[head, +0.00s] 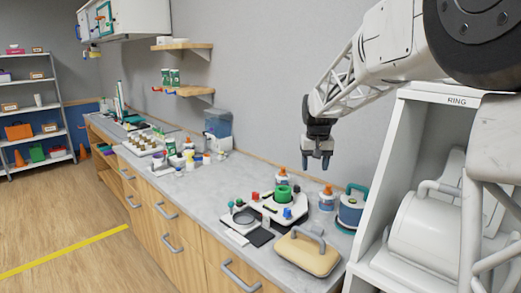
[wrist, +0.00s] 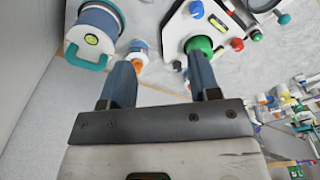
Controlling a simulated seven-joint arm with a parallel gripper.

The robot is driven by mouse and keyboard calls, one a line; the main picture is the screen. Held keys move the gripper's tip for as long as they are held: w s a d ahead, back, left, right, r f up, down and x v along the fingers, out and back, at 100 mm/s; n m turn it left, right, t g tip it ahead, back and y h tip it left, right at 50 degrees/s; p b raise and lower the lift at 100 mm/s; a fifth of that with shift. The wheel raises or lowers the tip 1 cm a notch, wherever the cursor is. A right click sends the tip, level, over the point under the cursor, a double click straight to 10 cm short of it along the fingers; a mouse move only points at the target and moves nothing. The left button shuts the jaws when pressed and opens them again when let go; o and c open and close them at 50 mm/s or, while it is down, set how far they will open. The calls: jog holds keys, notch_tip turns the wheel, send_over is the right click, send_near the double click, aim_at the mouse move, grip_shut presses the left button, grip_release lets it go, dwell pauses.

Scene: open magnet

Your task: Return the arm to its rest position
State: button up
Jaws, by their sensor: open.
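My gripper (head: 317,160) hangs above the back of the grey counter (head: 221,193), fingers pointing down. It is clear of the things below it. In the wrist view my gripper (wrist: 160,80) shows its two blue-grey fingers spread apart with nothing between them. My white lattice arm reaches in from the upper right of the head view.
Below stands a white device with a green ring (head: 283,192). A teal-handled canister (head: 350,208), orange-capped bottles (head: 327,198) and a beige block with a grey handle (head: 307,252) are close by. A white cabinet marked RING (head: 456,101) stands right. Shelves (head: 183,90) hang on the wall.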

jog(key=s+r, duration=0.2)
jog(key=s, duration=2.3)
jog(key=s+f, duration=0.4)
jog(key=s, duration=0.6)
jog(key=s+d+f+t, duration=0.1)
jog(key=s+f, duration=0.3)
jog(key=s, duration=0.7)
jog(key=shift+s+t, duration=0.2)
jog(key=shift+t, duration=0.1)
jog(key=shift+w+d, duration=0.1)
jog(key=w+a+r, duration=0.2)
jog(key=w+a, duration=0.3)
jog(key=w, duration=1.8)
jog(key=w+a+r, duration=0.2)
jog(key=w+a, duration=0.2)
jog(key=w, duration=1.9)
jog(key=w+a+r, duration=0.1)
jog(key=w+a, duration=0.4)
jog(key=w, duration=1.8)
jog(key=shift+a+r, duration=0.3)
jog(key=shift+r, duration=0.1)
